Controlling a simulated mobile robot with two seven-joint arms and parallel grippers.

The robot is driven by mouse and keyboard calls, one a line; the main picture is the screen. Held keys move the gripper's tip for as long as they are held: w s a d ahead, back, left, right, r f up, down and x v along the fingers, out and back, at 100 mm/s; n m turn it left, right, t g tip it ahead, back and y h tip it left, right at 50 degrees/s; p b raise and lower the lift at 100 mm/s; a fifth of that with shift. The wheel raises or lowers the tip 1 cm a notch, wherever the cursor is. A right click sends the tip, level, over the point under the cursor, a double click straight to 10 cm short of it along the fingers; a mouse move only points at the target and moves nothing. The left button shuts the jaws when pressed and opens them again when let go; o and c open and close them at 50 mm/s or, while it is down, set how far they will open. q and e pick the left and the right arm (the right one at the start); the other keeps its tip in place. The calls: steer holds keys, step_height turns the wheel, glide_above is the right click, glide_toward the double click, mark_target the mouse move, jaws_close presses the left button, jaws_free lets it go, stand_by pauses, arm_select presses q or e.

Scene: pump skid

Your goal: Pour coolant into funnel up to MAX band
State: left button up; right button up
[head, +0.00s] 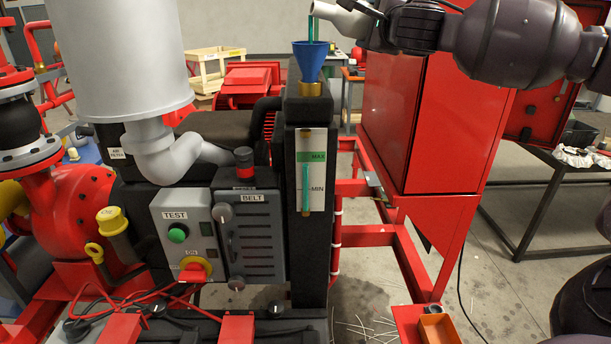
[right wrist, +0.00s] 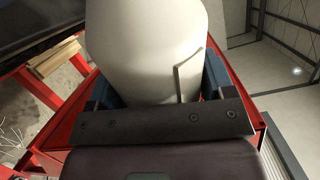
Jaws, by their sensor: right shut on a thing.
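My right gripper (head: 372,22) is shut on a white coolant jug (head: 340,17), which is partly cut off by the top edge of the head view. The jug is tilted, and a green stream runs from its spout down into the blue funnel (head: 309,66). The funnel sits upright on a brass neck on the black column. Below it is the sight gauge (head: 317,170) with a green MAX band and a MIN mark. Its teal column tops out just under the MAX band. In the right wrist view the jug's pale body (right wrist: 145,40) lies between the fingers. My left gripper is out of view.
A red cabinet (head: 415,125) stands right of the column, under my right arm. A large grey-white cylinder with an elbow pipe (head: 175,150) is on the left. Control boxes (head: 182,233) sit in front. A dark table (head: 545,160) is at the right.

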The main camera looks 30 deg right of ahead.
steer(key=shift+r+n, duration=0.5)
steer(key=shift+r, duration=0.05)
stand_by(3.0)
stand_by(0.8)
steer(key=shift+d+f+m, duration=0.1)
steer(key=shift+f+m, duration=0.25)
steer(key=shift+m, duration=0.35)
steer(key=shift+d+f+m, duration=0.1)
steer(key=shift+f+m, duration=0.05)
steer(key=shift+m, duration=0.55)
steer(key=f+m, duration=0.1)
steer(key=a+m+b, duration=0.1)
steer(key=shift+w+f+m+b, duration=0.1)
steer(key=shift+f+m+b, duration=0.2)
steer(key=shift+f, duration=0.05)
steer(key=m, duration=0.1)
steer(key=a+f+m+b, duration=0.1)
steer(key=m, duration=0.1)
steer(key=shift+w+f, duration=0.15)
steer(key=shift+f, duration=0.15)
